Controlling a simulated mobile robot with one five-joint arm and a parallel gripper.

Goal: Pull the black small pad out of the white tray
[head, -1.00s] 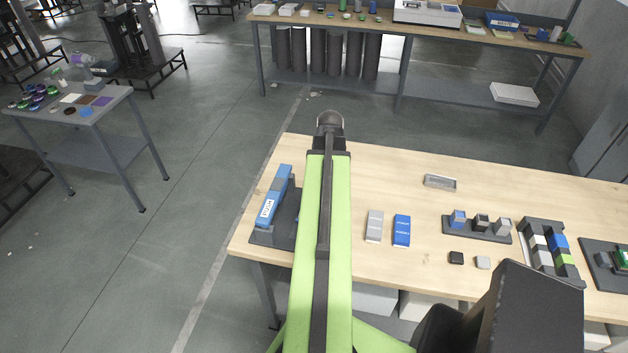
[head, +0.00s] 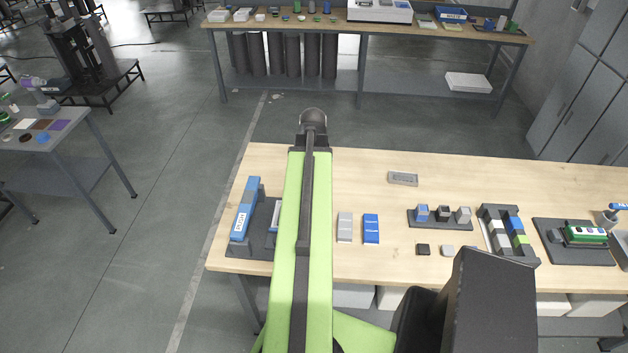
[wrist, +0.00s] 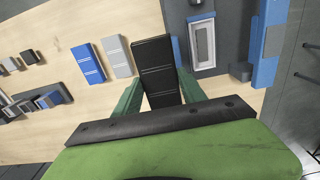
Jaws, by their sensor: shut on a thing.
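In the wrist view a black ribbed pad (wrist: 157,70) lies between the two green fingers of my gripper (wrist: 158,92), which is shut on it. Its near end is hidden by my gripper's body. I cannot tell whether it touches the table. A white-rimmed tray (wrist: 191,45) with a grey inside sits in a dark fixture just right of the pad, apart from it. In the head view only a sliver of the white tray (head: 275,215) shows left of my arm. My gripper and the black pad are hidden behind my arm there.
A grey block (head: 345,227) and a blue block (head: 371,229) stand right of my arm. A long blue piece (head: 244,210) stands on the dark fixture (head: 243,252) at the table's left end. A fixture with small blocks (head: 440,222) is further right. Bare wood lies behind the blocks.

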